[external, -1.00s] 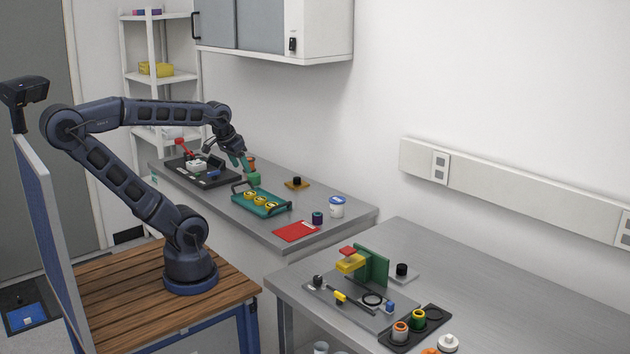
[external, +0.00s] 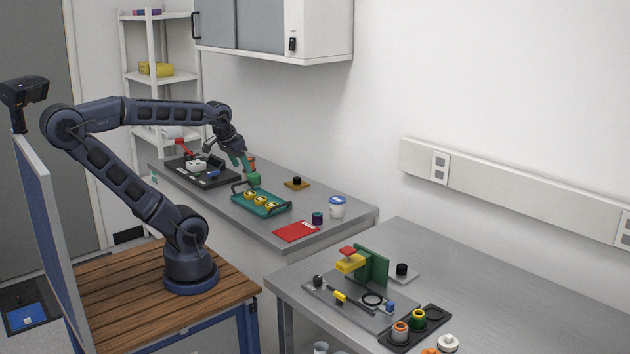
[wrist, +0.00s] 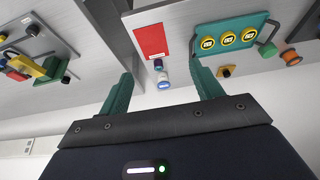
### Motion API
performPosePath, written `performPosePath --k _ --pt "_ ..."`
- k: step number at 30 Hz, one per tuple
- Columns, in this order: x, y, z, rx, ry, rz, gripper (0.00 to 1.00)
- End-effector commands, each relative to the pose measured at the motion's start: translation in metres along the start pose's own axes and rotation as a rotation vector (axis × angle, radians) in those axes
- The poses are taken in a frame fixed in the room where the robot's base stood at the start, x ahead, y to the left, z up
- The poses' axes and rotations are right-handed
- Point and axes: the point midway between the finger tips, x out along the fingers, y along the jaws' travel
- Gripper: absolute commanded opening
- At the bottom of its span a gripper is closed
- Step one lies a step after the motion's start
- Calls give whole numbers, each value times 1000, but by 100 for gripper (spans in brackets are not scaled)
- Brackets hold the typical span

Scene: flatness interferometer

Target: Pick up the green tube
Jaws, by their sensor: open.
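My gripper (external: 245,165) is over the far bench, open and empty. In the wrist view its two teal fingers stand wide apart (wrist: 161,75), with nothing between them but bench edge and small items beyond. A green cylinder-like piece (external: 254,179) stands on the far bench just below the gripper, with an orange-brown piece above or behind it. Another green, tube-like piece (external: 418,318) stands in a black tray on the near bench, far from my gripper. I cannot tell for sure which is the green tube.
A teal tray (external: 270,212) with yellow round pieces, a red sheet (external: 296,231), a white jar (external: 337,207) and a purple-dark cylinder (external: 318,218) are on the far bench. The near bench holds a green-and-yellow fixture (external: 372,265) and a black tray (external: 440,322). Its right part is clear.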

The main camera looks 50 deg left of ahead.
Motion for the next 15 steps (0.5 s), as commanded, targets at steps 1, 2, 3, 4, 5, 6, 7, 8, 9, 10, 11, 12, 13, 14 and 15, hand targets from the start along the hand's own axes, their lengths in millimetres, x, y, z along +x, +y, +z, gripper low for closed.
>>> performPosePath --k 1,2,3,4,5,6,7,8,9,10,11,12,13,14,15 --pt "0 2 -4 12 -2 1 65" --pt "0 4 -7 23 -3 2 65" --pt "1 8 -13 41 -5 3 65" --pt "2 12 -18 59 -7 4 65" --pt "3 16 -24 81 -9 6 65" --pt "4 23 -33 114 -11 9 65" --pt "5 29 -40 139 -13 12 65" --pt "7 35 -47 166 -16 15 65" --pt "8 45 -57 205 -18 20 65" --pt "10 52 -64 232 -21 23 65" --pt "12 59 -71 260 -21 28 65" --pt "15 69 -80 298 -23 33 65" --pt "17 77 -87 326 -25 38 65" --pt "19 86 -93 354 -26 43 65" --pt "22 96 -101 390 -28 50 65"
